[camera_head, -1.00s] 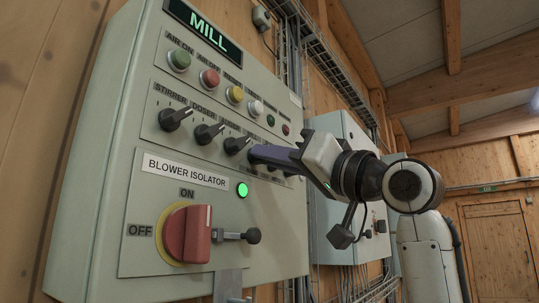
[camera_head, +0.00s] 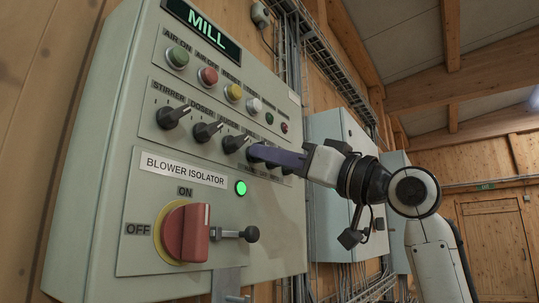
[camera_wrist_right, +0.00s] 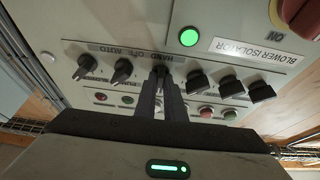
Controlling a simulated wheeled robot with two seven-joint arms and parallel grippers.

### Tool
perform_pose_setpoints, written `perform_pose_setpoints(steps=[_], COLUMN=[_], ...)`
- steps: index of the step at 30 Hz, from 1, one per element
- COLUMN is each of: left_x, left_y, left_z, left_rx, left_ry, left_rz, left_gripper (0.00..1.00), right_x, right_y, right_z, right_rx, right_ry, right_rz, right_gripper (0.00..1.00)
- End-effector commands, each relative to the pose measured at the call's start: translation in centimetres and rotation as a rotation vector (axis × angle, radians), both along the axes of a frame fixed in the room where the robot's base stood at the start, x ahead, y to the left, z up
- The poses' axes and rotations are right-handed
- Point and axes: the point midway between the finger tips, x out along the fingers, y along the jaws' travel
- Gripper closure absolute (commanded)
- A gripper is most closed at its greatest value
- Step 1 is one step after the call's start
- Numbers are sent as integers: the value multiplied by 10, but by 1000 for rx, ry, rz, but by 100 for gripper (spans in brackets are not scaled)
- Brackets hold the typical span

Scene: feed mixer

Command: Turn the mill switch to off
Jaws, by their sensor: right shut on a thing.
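The mill switch (camera_head: 255,152) is a black rotary knob, fourth in the row of knobs on the grey panel marked MILL. Its small label above is hard to read. My right gripper (camera_head: 266,154), with dark purple fingers, reaches in from the right and is shut on this knob. In the right wrist view the two fingers (camera_wrist_right: 160,86) close around the knob (camera_wrist_right: 160,72), hiding most of it and its pointer position. HAND, OFF and AUTO markings appear beside it. My left gripper is not in view.
Knobs for stirrer (camera_head: 173,117), doser (camera_head: 207,131) and a third (camera_head: 234,143) stand close to the left. Push buttons (camera_head: 208,76) are above. The red blower isolator handle (camera_head: 187,232) and a lit green lamp (camera_head: 240,187) are below. A second cabinet (camera_head: 328,232) stands behind my arm.

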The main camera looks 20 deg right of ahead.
Motion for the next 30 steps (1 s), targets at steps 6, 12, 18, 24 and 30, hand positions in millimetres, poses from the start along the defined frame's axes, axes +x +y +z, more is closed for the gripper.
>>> perform_pose_setpoints(steps=[6, 12, 18, 24, 30], left_x=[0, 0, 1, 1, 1], left_y=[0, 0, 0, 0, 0], left_z=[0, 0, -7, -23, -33], left_rx=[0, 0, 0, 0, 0], left_ry=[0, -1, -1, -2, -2], left_rz=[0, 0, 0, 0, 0], left_gripper=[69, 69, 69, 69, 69], right_x=[0, 0, -9, -37, -62], right_y=[0, 0, -8, -30, -49], right_z=[0, 0, -7, -23, -36], right_rx=[0, 1, 2, -1, 0], right_ry=[2, 1, -1, -2, 0], right_rz=[-1, -1, -1, -4, -2], right_gripper=[72, 72, 72, 72, 72])
